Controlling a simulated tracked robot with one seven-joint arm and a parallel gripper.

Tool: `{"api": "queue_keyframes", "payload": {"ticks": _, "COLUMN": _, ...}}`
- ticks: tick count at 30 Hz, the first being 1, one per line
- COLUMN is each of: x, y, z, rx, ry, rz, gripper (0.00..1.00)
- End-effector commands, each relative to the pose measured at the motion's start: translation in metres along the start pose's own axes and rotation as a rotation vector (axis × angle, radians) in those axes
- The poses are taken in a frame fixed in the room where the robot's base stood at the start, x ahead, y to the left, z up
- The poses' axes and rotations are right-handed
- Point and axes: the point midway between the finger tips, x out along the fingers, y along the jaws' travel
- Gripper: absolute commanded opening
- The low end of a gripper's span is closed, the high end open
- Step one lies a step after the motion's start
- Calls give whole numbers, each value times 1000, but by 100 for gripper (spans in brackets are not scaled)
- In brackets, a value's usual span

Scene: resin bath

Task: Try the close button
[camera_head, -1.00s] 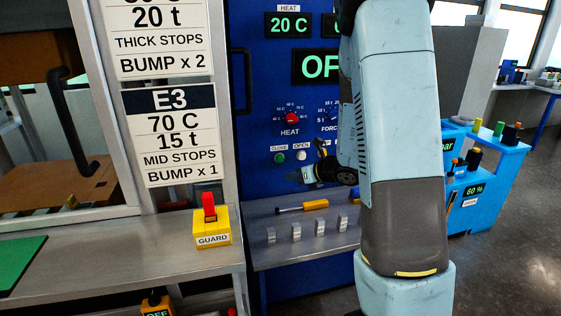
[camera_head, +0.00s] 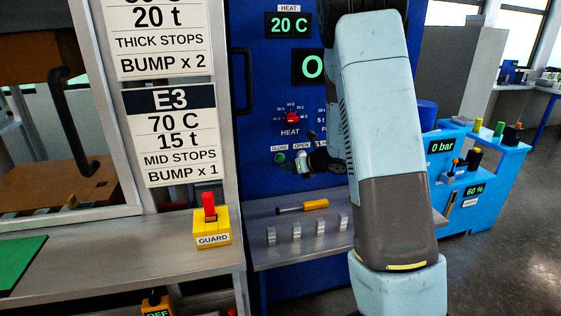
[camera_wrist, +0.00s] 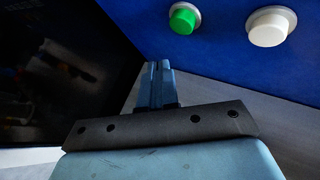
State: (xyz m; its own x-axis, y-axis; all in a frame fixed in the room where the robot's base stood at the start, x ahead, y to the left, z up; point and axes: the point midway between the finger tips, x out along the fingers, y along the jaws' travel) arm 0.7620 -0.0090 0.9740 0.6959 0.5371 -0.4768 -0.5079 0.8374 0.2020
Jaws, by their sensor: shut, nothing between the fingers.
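The close button (camera_head: 280,158) is a green round button under a "CLOSE" label on the blue panel. It also shows at the top of the wrist view (camera_wrist: 184,18). The white open button (camera_wrist: 268,27) is to its right, beside my gripper in the head view. My gripper (camera_head: 299,166) is shut and empty, just below and right of the green button in the head view. In the wrist view its closed fingertips (camera_wrist: 158,68) point toward the panel, below and left of the green button, with a visible gap. Contact is not visible.
A red heat knob (camera_head: 292,118) is above the buttons. Below them a shelf (camera_head: 270,255) carries an orange-handled tool (camera_head: 302,206) and several small metal blocks. A yellow guard switch box (camera_head: 211,228) stands at left. My arm hides part of the panel.

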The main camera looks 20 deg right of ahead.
Motion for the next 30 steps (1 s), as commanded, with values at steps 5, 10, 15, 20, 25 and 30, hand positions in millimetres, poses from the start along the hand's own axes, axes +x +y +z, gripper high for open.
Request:
{"api": "queue_keyframes", "payload": {"ticks": 5, "x": 12, "y": -10, "z": 8, "rx": -1, "ry": 0, "rz": -1, "gripper": 0}}
{"api": "queue_keyframes", "payload": {"ticks": 10, "x": 18, "y": -14, "z": 13, "rx": 0, "ry": -1, "rz": 0, "gripper": 0}}
{"api": "queue_keyframes", "payload": {"ticks": 15, "x": 19, "y": -15, "z": 14, "rx": 1, "ry": 0, "rz": -1, "gripper": 0}}
{"api": "queue_keyframes", "payload": {"ticks": 20, "x": 19, "y": -15, "z": 14, "rx": 1, "ry": 0, "rz": -1, "gripper": 0}}
{"api": "queue_keyframes", "payload": {"ticks": 25, "x": 19, "y": -15, "z": 14, "rx": 1, "ry": 0, "rz": -1, "gripper": 0}}
{"api": "queue_keyframes", "payload": {"ticks": 30, "x": 19, "y": -15, "z": 14, "rx": 1, "ry": 0, "rz": -1, "gripper": 0}}
